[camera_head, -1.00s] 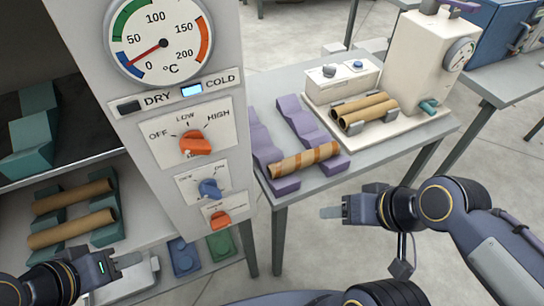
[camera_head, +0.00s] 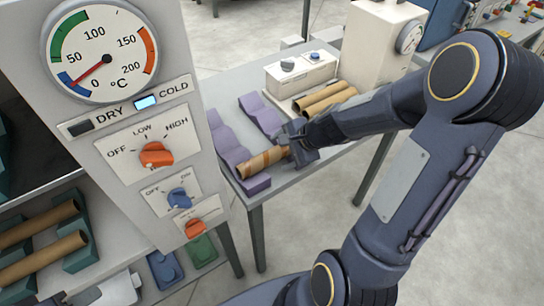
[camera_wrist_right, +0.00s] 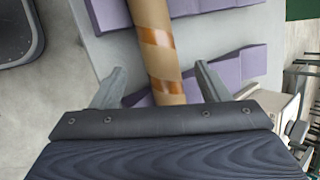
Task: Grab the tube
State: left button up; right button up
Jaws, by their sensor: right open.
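A brown cardboard tube with an orange-brown spiral stripe (camera_head: 262,163) lies across the front ends of two purple cradles (camera_head: 229,148). My right gripper (camera_head: 293,150) is at the tube's right end, with the arm reaching in from the right and hiding that end. In the right wrist view the striped tube (camera_wrist_right: 152,40) runs between the two fingers of the open gripper (camera_wrist_right: 158,86). A gap shows on each side, so the fingers appear apart from the tube. My left gripper is out of view.
Two plain tubes (camera_head: 325,99) rest on the cream machine (camera_head: 378,45) behind my right arm. Two more tubes (camera_head: 40,258) lie on teal cradles on the left shelf. The cabinet with gauge and knobs (camera_head: 135,150) stands close left of the table (camera_head: 320,165).

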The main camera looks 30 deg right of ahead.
aim_at(276, 154)
jog(key=b+x, duration=0.1)
jog(key=x, duration=0.3)
jog(key=shift+w+a+f, duration=0.1)
jog(key=shift+f, duration=0.05)
jog(key=shift+c, duration=0.4)
jog(key=c, duration=1)
